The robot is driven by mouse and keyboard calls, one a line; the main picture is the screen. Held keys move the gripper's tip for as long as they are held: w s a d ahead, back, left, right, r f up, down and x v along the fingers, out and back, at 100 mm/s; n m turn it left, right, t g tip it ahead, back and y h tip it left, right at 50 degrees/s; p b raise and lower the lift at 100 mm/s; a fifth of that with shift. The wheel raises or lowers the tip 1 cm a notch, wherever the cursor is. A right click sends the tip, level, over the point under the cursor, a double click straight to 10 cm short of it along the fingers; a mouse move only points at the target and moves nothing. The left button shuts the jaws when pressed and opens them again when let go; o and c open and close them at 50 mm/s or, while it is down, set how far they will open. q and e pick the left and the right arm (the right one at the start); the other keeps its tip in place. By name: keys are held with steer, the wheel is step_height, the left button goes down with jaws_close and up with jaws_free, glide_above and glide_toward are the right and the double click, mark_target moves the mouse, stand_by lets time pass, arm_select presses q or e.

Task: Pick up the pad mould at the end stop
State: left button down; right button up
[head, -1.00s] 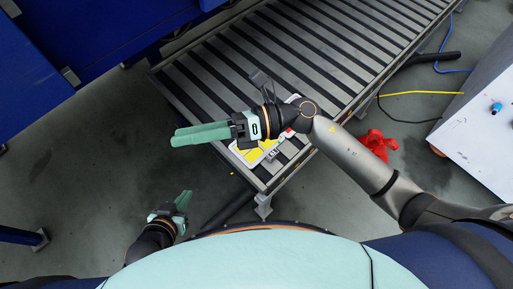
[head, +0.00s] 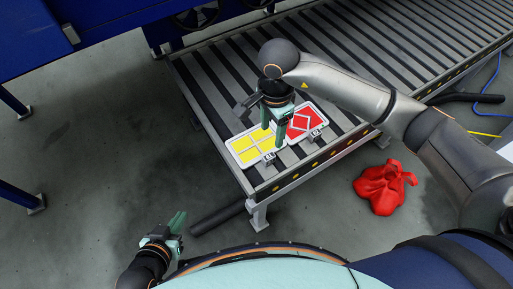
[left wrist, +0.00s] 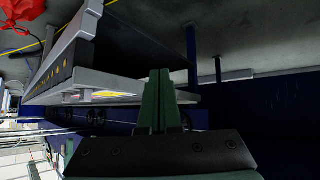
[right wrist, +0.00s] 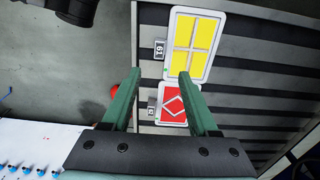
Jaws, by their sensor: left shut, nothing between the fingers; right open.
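Two flat white-framed moulds lie side by side on the roller conveyor. The yellow mould (head: 245,151), with a pale cross, is nearest the conveyor's end; it also shows in the right wrist view (right wrist: 205,35). The red mould (head: 315,118), with a pale diamond outline, lies to its right and in the right wrist view (right wrist: 172,103). Each has a small tagged tab on its front edge. My right gripper (head: 282,143) is open and empty, pointing down above the moulds and partly hiding them. My left gripper (head: 180,221) is shut and empty, low beside the conveyor's end.
The conveyor (head: 420,42) runs to the upper right, its rollers bare beyond the moulds. A red bag (head: 382,188) lies on the floor in front. A dark tube (head: 215,217) lies below the conveyor's end. Blue machinery (head: 60,45) stands at the upper left.

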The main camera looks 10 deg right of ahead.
glide_above(269, 156)
step_height(269, 156, down, 6)
steer(key=shift+d+r+b, duration=0.1)
steer(key=shift+b, duration=0.35)
steer(key=shift+f, duration=0.8)
step_height(269, 156, down, 4)
steer(key=shift+f+b, duration=0.15)
steer(key=shift+b, duration=0.5)
arm_select(q)
steer(key=w+r+m+t+h, duration=0.1)
steer(key=w+r+t, duration=0.5)
steer(key=r, duration=0.6)
steer(key=shift+w+a+r, duration=0.25)
steer(key=shift+w+a, duration=0.05)
steer(key=shift+w, duration=0.4)
arm_select(e)
jaws_close()
